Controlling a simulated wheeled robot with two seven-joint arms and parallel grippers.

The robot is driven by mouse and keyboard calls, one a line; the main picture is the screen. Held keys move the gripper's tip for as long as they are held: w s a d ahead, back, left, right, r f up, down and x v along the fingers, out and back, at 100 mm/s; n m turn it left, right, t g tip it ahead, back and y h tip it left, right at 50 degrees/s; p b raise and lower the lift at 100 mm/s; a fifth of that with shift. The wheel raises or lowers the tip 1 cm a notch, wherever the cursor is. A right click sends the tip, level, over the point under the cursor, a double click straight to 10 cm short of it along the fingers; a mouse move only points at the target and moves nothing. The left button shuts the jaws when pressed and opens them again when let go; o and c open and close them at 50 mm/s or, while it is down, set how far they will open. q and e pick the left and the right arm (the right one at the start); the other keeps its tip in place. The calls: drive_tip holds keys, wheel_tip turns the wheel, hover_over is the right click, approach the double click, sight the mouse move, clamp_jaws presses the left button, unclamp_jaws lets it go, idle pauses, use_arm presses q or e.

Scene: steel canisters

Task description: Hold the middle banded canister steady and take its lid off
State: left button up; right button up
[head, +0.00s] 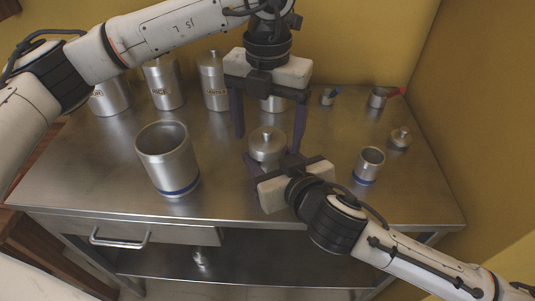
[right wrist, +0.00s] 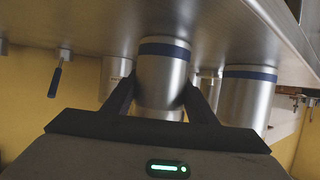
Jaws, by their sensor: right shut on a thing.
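The middle banded canister (right wrist: 163,75) is steel with a blue band near its base. It stands upright on the table, and its round knobbed lid (head: 267,143) sits on top. My right gripper (right wrist: 158,98) is shut on this canister's sides; in the head view that gripper hides most of the body and band. My left gripper (head: 268,128) points down from above, its two dark fingers spread wide on either side of the lid, apart from it and empty.
A large open banded canister (head: 167,158) stands to the left and a small open one (head: 369,166) to the right. A loose lid (head: 400,137) lies behind the small one. Several labelled canisters (head: 163,83) line the back. A red-handled item (head: 380,98) stands back right.

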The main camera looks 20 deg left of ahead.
sight(268, 130)
use_arm(q)
drive_tip(key=c, duration=1.1)
drive_tip(key=shift+o, duration=0.2)
drive_tip(key=shift+r, duration=0.15)
drive_tip(key=shift+r, duration=2.4)
use_arm(e)
drive_tip(key=o, duration=1.2)
